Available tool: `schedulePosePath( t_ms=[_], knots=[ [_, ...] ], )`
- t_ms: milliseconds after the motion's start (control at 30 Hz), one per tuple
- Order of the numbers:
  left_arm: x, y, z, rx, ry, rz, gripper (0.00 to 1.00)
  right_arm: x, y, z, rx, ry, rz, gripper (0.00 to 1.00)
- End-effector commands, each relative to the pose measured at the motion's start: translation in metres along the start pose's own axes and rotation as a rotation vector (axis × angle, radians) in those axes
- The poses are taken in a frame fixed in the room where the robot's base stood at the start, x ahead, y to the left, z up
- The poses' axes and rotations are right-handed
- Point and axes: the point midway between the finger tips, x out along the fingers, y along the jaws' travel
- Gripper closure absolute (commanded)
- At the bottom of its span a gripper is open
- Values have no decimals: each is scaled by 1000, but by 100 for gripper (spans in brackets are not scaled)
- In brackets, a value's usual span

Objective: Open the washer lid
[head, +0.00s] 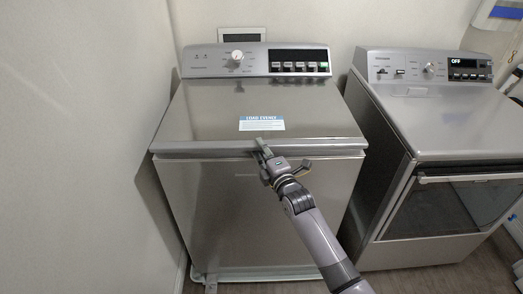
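The washer is the left machine, with a silver body (255,215) and a control panel at its back. Its lid (205,110) is down, flat over the top, with a blue and white label (262,123) near its front. My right gripper (264,149) is at the lid's front edge, a little right of the middle. A finger overlaps the edge in the picture; I cannot tell whether it touches or reaches under it. The fingers are too small and overlapped to show whether they are open. My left gripper is not in view.
A second silver machine (448,125) with a dark front window stands close on the right, its display reading OFF. A wall (80,130) stands along the washer's left side. A small wall panel (242,35) is behind the washer.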

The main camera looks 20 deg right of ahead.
Motion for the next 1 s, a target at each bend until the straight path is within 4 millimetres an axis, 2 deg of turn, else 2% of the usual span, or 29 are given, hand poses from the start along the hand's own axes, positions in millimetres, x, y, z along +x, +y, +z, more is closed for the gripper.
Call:
schedulePosePath(
  t_ms=[400,1000],
  knots=[
    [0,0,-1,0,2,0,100,0,0,0,0,0,-1,100],
    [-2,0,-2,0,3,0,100,0,1,0,0,0,-3,100]
  ],
)
